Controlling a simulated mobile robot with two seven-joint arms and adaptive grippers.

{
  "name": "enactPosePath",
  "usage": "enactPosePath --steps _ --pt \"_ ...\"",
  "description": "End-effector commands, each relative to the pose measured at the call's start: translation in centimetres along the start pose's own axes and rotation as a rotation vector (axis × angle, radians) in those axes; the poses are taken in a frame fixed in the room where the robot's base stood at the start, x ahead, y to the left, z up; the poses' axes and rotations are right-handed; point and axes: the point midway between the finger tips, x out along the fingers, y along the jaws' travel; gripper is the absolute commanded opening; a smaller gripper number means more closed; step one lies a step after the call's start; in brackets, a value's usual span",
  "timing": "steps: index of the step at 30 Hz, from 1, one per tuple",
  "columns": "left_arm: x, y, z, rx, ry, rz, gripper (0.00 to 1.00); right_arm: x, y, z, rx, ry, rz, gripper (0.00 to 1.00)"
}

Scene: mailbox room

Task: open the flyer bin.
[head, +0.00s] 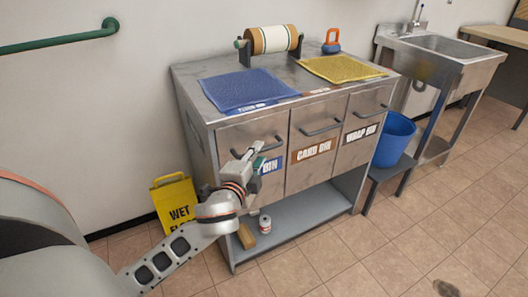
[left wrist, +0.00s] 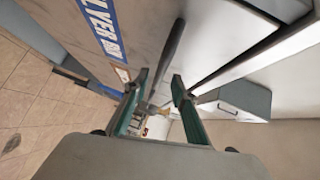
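The flyer bin (head: 237,137) is the leftmost of three metal bin fronts in the cabinet, and its front looks flush with the others. Its blue label (head: 272,166) is partly hidden behind my left gripper (head: 256,160); the label also shows in the left wrist view (left wrist: 103,30). The flyer bin's dark bar handle (left wrist: 171,50) runs down between the two green fingers of my left gripper (left wrist: 160,76). The fingers are apart, one on either side of the bar; I cannot tell whether they touch it. My right gripper is not in view.
The card bin (head: 318,170) and the wrap bin (head: 362,146) are to the right. An open shelf (head: 300,222) below holds a can (head: 265,224) and a wooden block (head: 246,236). A yellow wet-floor sign (head: 177,203) stands left, a blue bucket (head: 394,140) right. Floor in front is clear.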

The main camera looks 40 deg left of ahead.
Motion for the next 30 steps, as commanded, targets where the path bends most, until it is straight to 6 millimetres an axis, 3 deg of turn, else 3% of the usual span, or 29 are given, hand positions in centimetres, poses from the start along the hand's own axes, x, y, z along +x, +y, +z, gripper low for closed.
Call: enactPosePath --steps 7,19,22,30 --pt "2.9 0.4 0.1 0.001 0.000 0.005 0.26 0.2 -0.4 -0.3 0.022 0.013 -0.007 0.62" --pt "3.5 0.2 0.0 -0.001 0.000 0.003 0.26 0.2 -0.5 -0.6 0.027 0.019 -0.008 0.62" --pt "3.5 0.2 0.0 -0.001 0.001 0.003 0.00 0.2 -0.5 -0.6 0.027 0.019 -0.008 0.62" --pt "3.5 0.2 0.0 -0.001 0.000 0.003 0.00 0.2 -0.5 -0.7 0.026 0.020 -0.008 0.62"
